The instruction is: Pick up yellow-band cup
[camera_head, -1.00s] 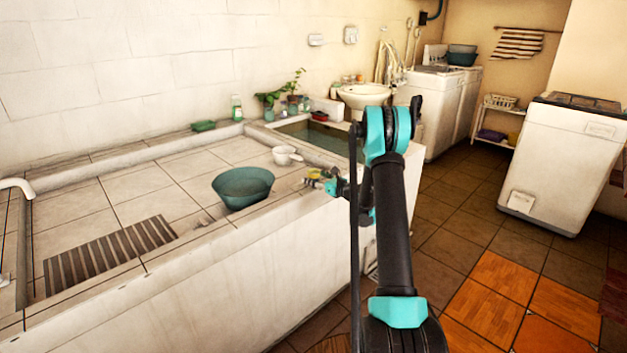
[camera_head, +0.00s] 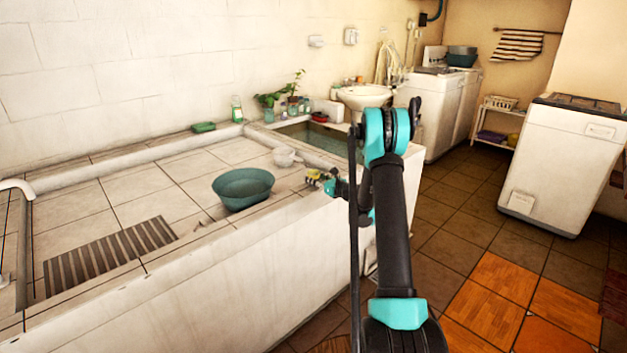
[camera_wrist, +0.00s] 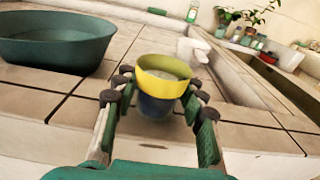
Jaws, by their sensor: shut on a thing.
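The yellow-band cup (camera_wrist: 161,88) is upright in the wrist view, with a wide yellow band at its rim and a dark blue body below. My gripper (camera_wrist: 155,92) is shut on it, with a finger on each side. In the head view the cup (camera_head: 314,174) is small and partly hidden by my gripper (camera_head: 321,181), over the near right part of the tiled counter. I cannot tell how far its base is from the tiles.
A teal basin (camera_head: 243,188) stands left of the cup; it also shows in the wrist view (camera_wrist: 55,42). A white dipper (camera_head: 286,157) lies behind the cup. A water tank (camera_head: 318,137) and potted plants are farther back. The left counter is mostly clear.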

